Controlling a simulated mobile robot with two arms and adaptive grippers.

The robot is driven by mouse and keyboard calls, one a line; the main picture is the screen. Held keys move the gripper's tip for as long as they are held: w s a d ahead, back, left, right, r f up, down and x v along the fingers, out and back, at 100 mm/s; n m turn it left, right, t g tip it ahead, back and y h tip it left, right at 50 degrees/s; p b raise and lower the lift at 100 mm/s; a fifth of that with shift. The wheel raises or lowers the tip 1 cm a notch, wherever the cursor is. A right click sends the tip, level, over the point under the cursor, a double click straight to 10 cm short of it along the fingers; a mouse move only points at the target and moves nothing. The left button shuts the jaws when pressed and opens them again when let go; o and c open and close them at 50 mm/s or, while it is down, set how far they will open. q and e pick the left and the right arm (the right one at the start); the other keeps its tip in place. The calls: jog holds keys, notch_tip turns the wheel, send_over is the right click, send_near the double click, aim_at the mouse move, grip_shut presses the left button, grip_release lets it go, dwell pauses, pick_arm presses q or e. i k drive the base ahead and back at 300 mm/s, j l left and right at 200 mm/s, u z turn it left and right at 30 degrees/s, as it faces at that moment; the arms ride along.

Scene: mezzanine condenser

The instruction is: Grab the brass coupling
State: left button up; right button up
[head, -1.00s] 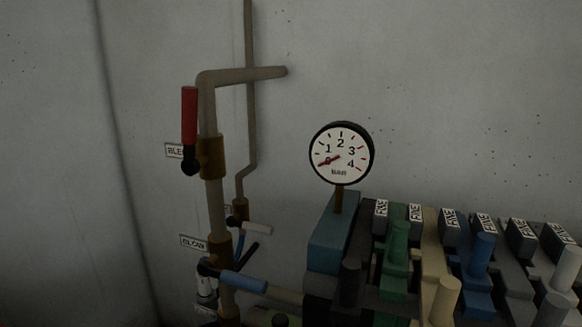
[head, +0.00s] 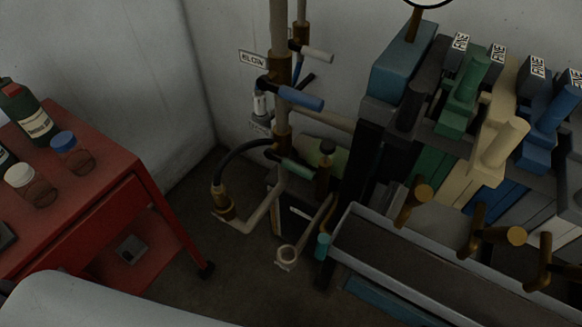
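A brass coupling (head: 222,204) sits low near the wall corner, at the lower end of a curved black hose (head: 240,152). It is roughly upright beside a pale bent pipe (head: 262,207). I cannot tell whether it is fastened to that pipe. Neither of my grippers is in view.
A red cart (head: 95,185) with bottles and jars stands at the left. Vertical pipework with a blue-handled valve (head: 290,95) rises behind the coupling. A grey trough (head: 400,255) and a bank of coloured levers (head: 490,130) fill the right. Some dark floor (head: 225,275) is clear in front.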

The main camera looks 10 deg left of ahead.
aim_at(219, 194)
jog(key=u, duration=1)
